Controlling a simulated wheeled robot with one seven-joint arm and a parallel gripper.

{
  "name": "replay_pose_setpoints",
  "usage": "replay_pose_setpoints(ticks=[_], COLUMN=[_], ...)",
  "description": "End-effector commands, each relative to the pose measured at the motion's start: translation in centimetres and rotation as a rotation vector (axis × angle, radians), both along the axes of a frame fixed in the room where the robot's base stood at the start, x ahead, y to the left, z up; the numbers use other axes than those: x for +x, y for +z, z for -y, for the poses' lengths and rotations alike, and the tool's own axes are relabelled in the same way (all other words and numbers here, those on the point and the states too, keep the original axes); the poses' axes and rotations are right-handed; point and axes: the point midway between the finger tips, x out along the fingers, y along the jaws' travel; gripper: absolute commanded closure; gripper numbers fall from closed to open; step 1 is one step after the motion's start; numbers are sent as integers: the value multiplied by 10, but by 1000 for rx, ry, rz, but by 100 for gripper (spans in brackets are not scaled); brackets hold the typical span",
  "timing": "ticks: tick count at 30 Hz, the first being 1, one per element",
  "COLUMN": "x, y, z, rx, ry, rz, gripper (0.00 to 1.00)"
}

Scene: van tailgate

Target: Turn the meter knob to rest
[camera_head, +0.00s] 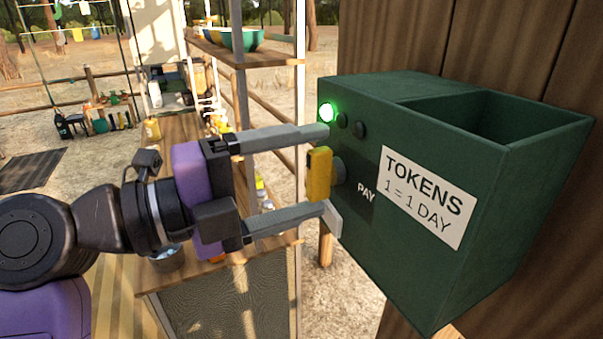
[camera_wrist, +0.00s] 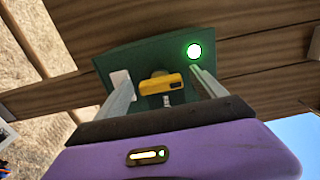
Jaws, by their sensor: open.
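The meter is a dark green box (camera_head: 420,255) on a wooden wall, with an open bin at its top and a "TOKENS 1 = 1 DAY" label. Its yellow knob (camera_head: 319,174) sticks out of the front face beside the word "PAY" and stands upright in the head view. In the wrist view the knob (camera_wrist: 161,85) lies nearly level across the picture. A green lamp (camera_head: 327,111) glows above it. My gripper (camera_head: 326,172) is open, one finger above the knob and one below, with gaps to both. The fingertips are close to the box face.
Two dark round buttons (camera_head: 351,124) sit beside the lamp. A wooden shelf unit with a green bowl (camera_head: 243,39) stands behind my gripper. Bottles and a fence are farther back. The wooden wall (camera_head: 460,40) is close behind the box.

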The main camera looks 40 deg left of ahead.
Motion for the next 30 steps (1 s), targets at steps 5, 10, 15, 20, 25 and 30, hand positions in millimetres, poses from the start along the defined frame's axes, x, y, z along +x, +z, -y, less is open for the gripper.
replay_pose_setpoints(ticks=[5,10,15,20,25,30], x=[-4,-25,-51,-67,-73,-72], y=[-1,-4,-3,-2,0,0], z=[-2,-11,-22,-28,-30,-30], rx=[0,1,1,1,0,0], ry=[0,2,3,1,0,0], rz=[0,-1,0,-1,0,0], gripper=[20,20,20,20,20,20])
